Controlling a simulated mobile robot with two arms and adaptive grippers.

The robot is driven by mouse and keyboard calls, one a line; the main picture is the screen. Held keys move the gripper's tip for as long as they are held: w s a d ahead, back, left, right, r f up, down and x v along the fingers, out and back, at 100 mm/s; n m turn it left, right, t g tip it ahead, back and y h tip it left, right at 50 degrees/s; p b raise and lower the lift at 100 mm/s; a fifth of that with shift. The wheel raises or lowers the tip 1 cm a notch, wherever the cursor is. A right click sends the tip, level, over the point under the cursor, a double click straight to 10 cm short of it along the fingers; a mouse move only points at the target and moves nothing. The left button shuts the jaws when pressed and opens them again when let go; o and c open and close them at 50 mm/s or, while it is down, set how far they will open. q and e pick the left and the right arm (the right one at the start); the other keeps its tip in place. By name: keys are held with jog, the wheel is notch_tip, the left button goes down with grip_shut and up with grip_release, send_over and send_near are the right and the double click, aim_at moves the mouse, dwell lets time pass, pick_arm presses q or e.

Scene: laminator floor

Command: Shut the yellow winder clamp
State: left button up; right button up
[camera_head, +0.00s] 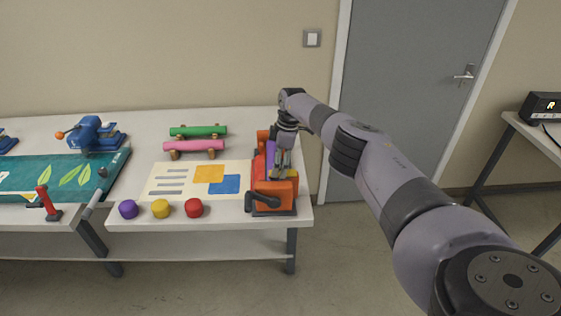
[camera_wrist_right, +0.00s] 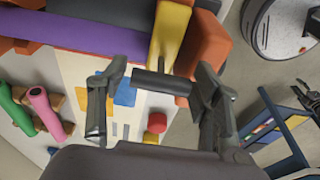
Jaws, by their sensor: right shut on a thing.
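The winder (camera_head: 276,189) is an orange and red device at the right end of the table, with a purple roll. Its yellow clamp (camera_wrist_right: 171,36) is a flat bar beside the purple roll (camera_wrist_right: 95,36) in the wrist view. A dark round handle (camera_wrist_right: 160,84) lies across the bar's lower end. My right gripper (camera_head: 283,166) reaches down over the winder, and in the wrist view its fingers (camera_wrist_right: 160,78) are on either side of this handle, shut on it. Only a bit of yellow shows by the fingers in the head view. My left gripper is out of view.
A printed sheet (camera_head: 172,179) lies left of the winder. Purple, yellow and red knobs (camera_head: 194,208) line the front edge. Green and pink rolls (camera_head: 196,146) lie behind. A blue device (camera_head: 92,133) stands farther left. Floor right of the table is clear.

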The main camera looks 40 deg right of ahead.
jog(key=shift+a+f, duration=0.15)
jog(key=shift+f, duration=0.05)
jog(key=o, duration=1.3)
jog(key=shift+c, duration=0.2)
jog(key=o, duration=0.5)
jog(key=shift+w, duration=0.1)
jog(key=shift+c, duration=0.2)
jog(key=shift+r, duration=0.1)
jog(key=shift+r, duration=0.15)
notch_tip(320, 180, up, 12)
jog(key=s+d, duration=0.1)
jog(key=shift+d+f, duration=0.25)
jog(key=shift+d, duration=0.1)
